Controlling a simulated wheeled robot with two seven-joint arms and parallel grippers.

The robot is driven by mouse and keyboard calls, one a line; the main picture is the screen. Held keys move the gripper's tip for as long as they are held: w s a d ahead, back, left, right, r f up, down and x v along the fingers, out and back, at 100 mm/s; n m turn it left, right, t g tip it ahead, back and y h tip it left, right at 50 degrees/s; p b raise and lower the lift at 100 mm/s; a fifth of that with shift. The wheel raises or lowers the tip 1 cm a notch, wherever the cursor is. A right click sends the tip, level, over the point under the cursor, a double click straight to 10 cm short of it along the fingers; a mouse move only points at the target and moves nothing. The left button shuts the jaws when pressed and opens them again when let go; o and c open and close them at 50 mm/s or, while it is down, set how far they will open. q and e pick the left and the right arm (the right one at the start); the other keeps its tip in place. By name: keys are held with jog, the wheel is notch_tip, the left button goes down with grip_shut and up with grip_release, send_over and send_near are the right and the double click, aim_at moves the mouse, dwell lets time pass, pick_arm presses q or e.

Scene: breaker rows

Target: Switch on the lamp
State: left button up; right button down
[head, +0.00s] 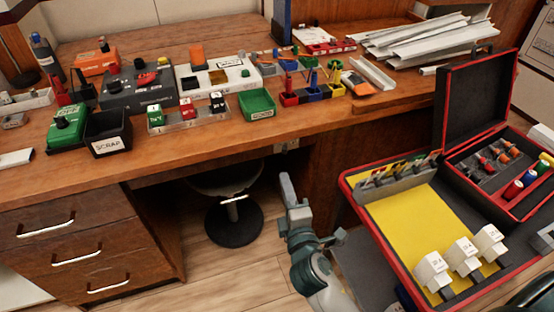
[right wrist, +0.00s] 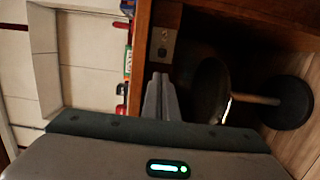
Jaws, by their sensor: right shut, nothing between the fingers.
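No lit lamp shows. A brown post on a dark round base (head: 24,78) at the far left of the desk may be a lamp's stand, but its top is out of view. A small metal plate with dark round spots (right wrist: 163,45) is on the wood under the desk edge. It also shows in the head view (head: 287,145), but I cannot tell whether it is a switch. My right gripper (head: 286,184) is shut and empty in front of the desk, below the plate. Its fingers (right wrist: 160,98) show apart from the plate in the right wrist view. My left gripper is not in view.
A stool (head: 234,225) stands under the desk (head: 200,148), right of the drawers (head: 75,245). Control boxes, a scrap bin (head: 108,135) and a green tray (head: 257,105) crowd the desktop. An open red-edged case (head: 407,215) lies to the right of my gripper.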

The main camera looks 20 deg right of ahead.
aim_at(285, 150)
jog(key=shift+w, duration=0.15)
jog(key=shift+w+d, duration=0.2)
jog(key=shift+w, duration=1.4)
jog(key=shift+w+d, duration=0.25)
jog(key=shift+w, duration=1.4)
jog(key=shift+w+d, duration=0.2)
jog(key=shift+w, duration=1.4)
